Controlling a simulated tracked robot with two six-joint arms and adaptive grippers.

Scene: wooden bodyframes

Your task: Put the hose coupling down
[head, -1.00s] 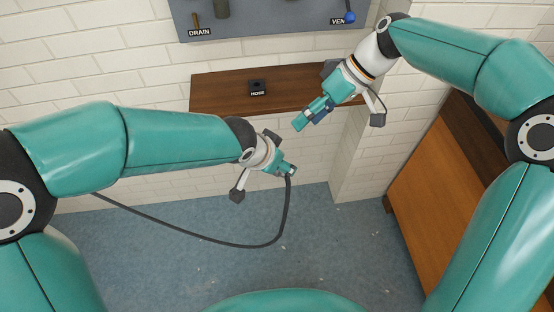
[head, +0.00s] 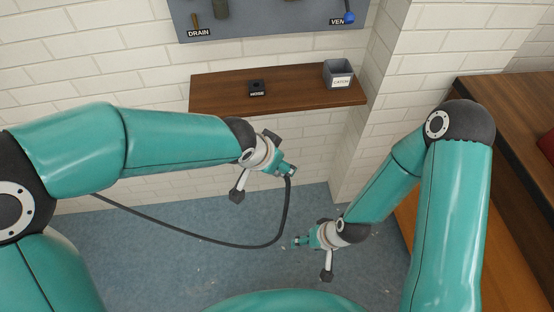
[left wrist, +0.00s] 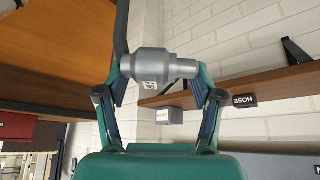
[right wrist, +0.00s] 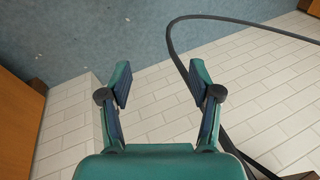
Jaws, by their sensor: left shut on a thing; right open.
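The hose coupling (left wrist: 155,66) is a grey metal cylinder with a small label, seen in the left wrist view between the fingers of my left gripper (left wrist: 157,84). The left gripper is shut on it; in the head view this gripper (head: 289,170) is in mid-air in front of the shelf. A black hose (head: 283,215) hangs from it and loops down to the left. My right gripper (head: 299,242) is low over the blue floor, open and empty; its parted fingers show in the right wrist view (right wrist: 158,88).
A brown wall shelf (head: 220,90) carries a black HOSE holder (head: 256,88) and a grey labelled bin (head: 338,74) at its right end. A grey panel (head: 270,22) with a DRAIN handle and a blue-knobbed valve (head: 349,17) is above. A wooden bench (head: 515,110) stands at right.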

